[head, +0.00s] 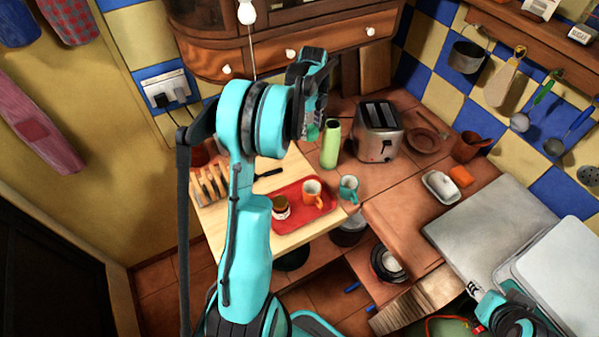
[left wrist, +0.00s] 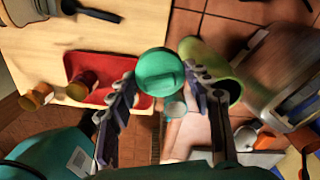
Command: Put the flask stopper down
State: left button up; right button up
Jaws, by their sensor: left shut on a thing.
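My left gripper (head: 314,112) is raised above the counter, near the flask. In the left wrist view my left gripper (left wrist: 160,80) is shut on the round teal flask stopper (left wrist: 160,66), held between its fingertips. A bit of the stopper (head: 313,132) shows below the fingers in the head view. The green flask (head: 329,146) stands upright and uncapped on the tiled counter, left of the toaster. It also shows in the left wrist view (left wrist: 222,68), beside the right finger. My right gripper (head: 476,290) is partly seen at the lower right; its opening is unclear.
A teal mug (head: 349,188) stands beside the tray. The toaster (head: 379,131) is right of the flask. Bare board lies behind the tray.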

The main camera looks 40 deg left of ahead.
pick_arm(q)
jog(key=a+f+b, duration=0.1)
jog(key=f, duration=0.3)
jog(key=s+a+f+b, duration=0.1)
jog(key=f+b, duration=0.1)
jog(key=f, duration=0.2)
jog(key=s+a+f+b, duration=0.1)
jog(key=f, duration=0.3)
jog(key=shift+a+b, duration=0.1)
jog(key=shift+b, duration=0.25)
notch_tip(320, 180, down, 4)
jog(key=shift+r+b, duration=0.2)
jog(key=shift+b, duration=0.25)
jog(key=shift+f, duration=0.35)
pick_arm(e)
notch_tip(320, 180, down, 7)
jog(key=shift+w+f, duration=0.15)
jog(key=shift+w, duration=0.1)
jog(key=shift+d, duration=0.1)
pick_arm(q)
jog(key=shift+f, duration=0.1)
jog(key=o, duration=1)
jog(key=shift+o, duration=0.2)
pick_arm(e)
jog(key=shift+f, duration=0.15)
